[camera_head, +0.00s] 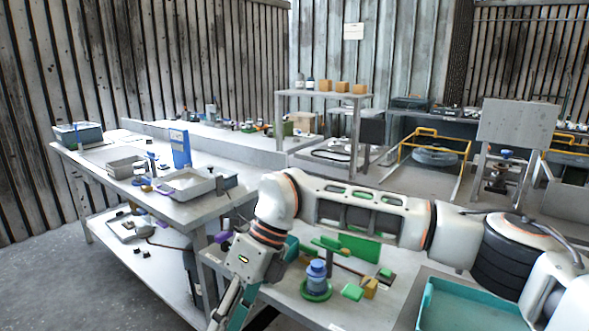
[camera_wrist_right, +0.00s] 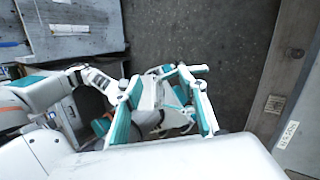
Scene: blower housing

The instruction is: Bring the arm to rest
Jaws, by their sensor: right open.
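My right arm (camera_head: 360,211) reaches in from the right across the head view and bends down at the left. Its gripper (camera_head: 228,312) hangs at the bottom edge, beside the front bench, with its tips cut off by the frame. In the right wrist view the right gripper (camera_wrist_right: 164,85) has its teal fingers spread apart, with nothing held between them. Other white and teal parts of my own body show behind and to the left of the fingers. I cannot make out my left gripper in either view.
The front bench (camera_head: 405,306) holds a blue bottle-like part (camera_head: 317,278) on a green base, green blocks (camera_head: 352,292) and a teal tray (camera_head: 470,308). A long bench (camera_head: 200,208) with trays stands at left. Grey floor (camera_wrist_right: 225,45) is clear beyond the gripper.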

